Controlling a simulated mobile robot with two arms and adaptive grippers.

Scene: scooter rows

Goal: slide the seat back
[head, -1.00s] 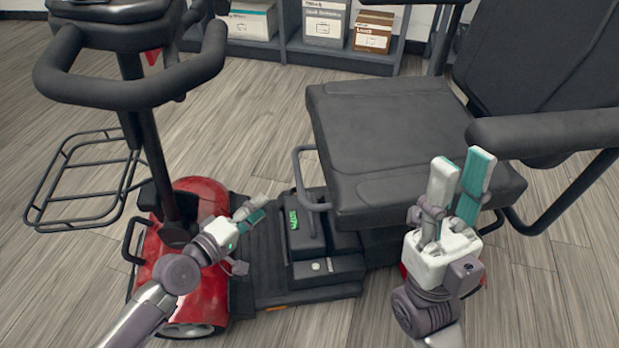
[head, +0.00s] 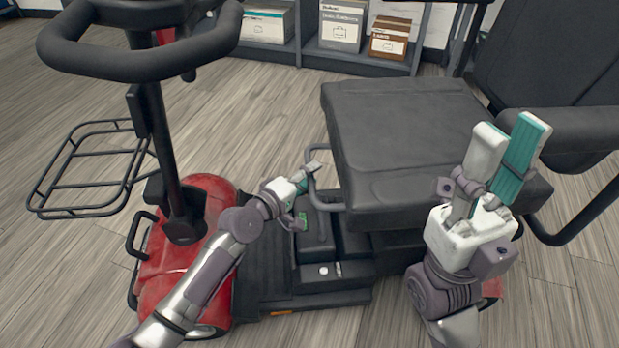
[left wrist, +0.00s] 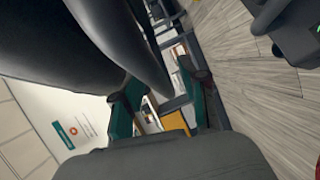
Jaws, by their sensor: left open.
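The black padded seat (head: 420,140) is on the right of the head view, above the scooter's rear. A grey bar loop (head: 321,185) stands out at its front left edge. My left gripper (head: 306,181) is open right at this bar; I cannot tell whether the bar is between its fingers. In the left wrist view the dark seat cushion (left wrist: 170,160) fills the bottom, and the gripper's fingers (left wrist: 165,100) show above it. My right gripper (head: 510,150) points up in front of the seat, its fingers apart and empty.
The steering handlebar (head: 140,65) and its column are at left above the red front body (head: 165,265). The armrest (head: 570,130) is at right. Behind stands a shelf (head: 350,62) with boxes. The floor between scooter and shelf is clear.

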